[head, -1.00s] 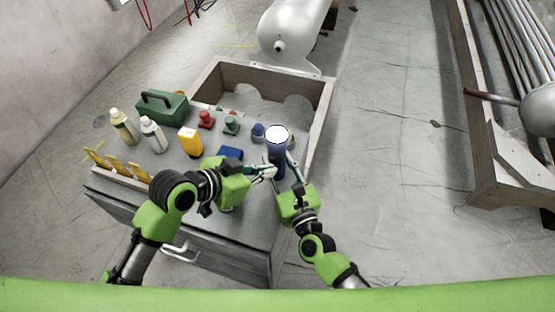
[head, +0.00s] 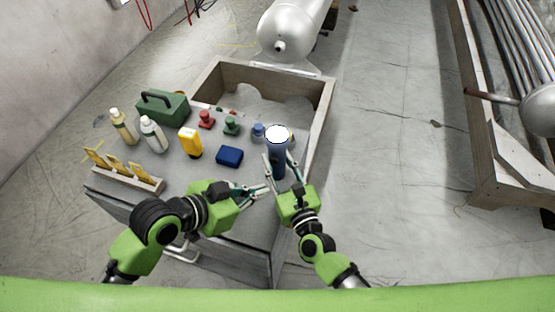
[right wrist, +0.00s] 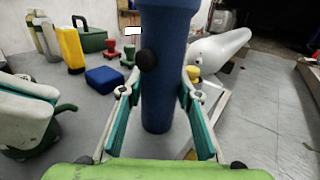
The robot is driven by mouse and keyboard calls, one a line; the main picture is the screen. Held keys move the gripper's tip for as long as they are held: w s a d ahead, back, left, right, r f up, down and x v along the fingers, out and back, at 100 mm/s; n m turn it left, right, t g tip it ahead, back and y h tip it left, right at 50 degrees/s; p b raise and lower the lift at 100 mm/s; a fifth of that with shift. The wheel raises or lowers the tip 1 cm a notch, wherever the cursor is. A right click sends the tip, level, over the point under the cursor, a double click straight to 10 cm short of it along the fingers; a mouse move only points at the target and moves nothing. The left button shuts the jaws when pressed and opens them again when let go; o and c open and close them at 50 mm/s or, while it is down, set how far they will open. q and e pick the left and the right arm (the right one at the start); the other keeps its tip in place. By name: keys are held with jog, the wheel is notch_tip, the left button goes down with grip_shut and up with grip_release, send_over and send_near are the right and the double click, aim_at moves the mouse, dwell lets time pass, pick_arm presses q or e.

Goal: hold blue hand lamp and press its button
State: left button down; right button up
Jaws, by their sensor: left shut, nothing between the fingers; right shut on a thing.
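The blue hand lamp (head: 277,158) stands upright at the right part of the grey work surface, its round top glowing white in the head view. My right gripper (head: 281,170) is shut on the lamp's body, one finger on each side.
A blue box (head: 229,156) lies left of the lamp. A yellow object (head: 190,143), two bottles, a green toolbox (head: 163,108) and small red and green items stand farther left. A wooden rack (head: 130,180) holds yellow tools. A wooden-walled bin (head: 318,110) is behind.

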jog(key=o, duration=1.3)
jog(key=shift+s, duration=0.1)
jog(key=v, duration=1.1)
jog(key=shift+s+d, duration=0.2)
jog(key=shift+s, duration=0.15)
